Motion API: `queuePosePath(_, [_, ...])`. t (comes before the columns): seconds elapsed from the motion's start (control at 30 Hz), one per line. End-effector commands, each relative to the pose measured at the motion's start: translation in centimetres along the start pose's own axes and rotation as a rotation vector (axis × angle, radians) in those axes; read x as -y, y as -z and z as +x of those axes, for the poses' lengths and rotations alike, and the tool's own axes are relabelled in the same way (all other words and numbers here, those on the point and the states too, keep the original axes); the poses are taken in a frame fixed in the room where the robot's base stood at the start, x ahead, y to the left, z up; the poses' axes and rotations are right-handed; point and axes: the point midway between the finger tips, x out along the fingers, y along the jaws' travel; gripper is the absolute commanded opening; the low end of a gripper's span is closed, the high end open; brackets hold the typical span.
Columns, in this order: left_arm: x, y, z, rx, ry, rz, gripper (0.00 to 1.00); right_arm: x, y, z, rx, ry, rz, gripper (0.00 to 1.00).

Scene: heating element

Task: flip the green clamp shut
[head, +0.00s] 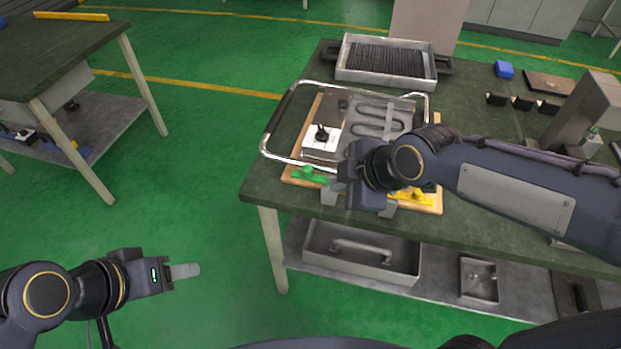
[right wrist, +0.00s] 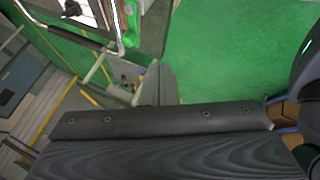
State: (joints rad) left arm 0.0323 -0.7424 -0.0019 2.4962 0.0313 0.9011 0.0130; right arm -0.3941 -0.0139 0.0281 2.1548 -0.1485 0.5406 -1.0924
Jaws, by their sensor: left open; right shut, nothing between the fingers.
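The green clamp (head: 310,175) sits at the near left corner of the wooden board (head: 433,208) on the workbench. In the right wrist view the green clamp (right wrist: 132,22) shows at the top, beside a metal rail. My right gripper (head: 330,194) is shut and empty, just right of and near the clamp in the head view; I cannot tell whether it touches it. Its fingers show in the right wrist view (right wrist: 165,84). My left gripper (head: 186,270) is open and empty, low over the floor, away from the bench.
A heating element (head: 380,122) and a white switch plate (head: 320,138) lie on the board inside a chrome rail frame (head: 276,157). A yellow clamp (head: 418,197) is partly behind my right arm. A metal tray (head: 345,75) stands behind. Floor left of the bench is clear.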

Motion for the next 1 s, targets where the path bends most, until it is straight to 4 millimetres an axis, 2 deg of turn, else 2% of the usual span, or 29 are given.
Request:
queuePosePath(0.13, [0.0, 0.0, 0.1, 0.000, 0.000, 0.000, 0.49, 0.1, -0.1, 0.9, 0.002, 0.004, 0.001, 0.00])
queuePosePath(0.23, [0.1, -0.1, 0.1, 0.000, 0.000, 0.000, 0.49, 0.2, -0.1, 2.3, 0.003, 0.006, 0.001, 0.00])
queuePosePath(0.6, [0.2, -0.2, 0.4, 0.000, 0.000, 0.000, 0.49, 0.2, -0.1, 10.1, 0.003, 0.006, 0.001, 0.00])
queuePosePath(0.8, [-0.1, 0.1, -0.3, 0.000, 0.000, 0.000, 0.49, -2.5, -0.1, 11.3, 0.002, 0.000, 0.005, 0.00])
queuePosePath(1.0, [-0.2, 0.2, -0.4, 0.000, 0.000, 0.000, 0.49, -3.5, -0.1, 11.8, 0.001, 0.001, 0.003, 0.00])
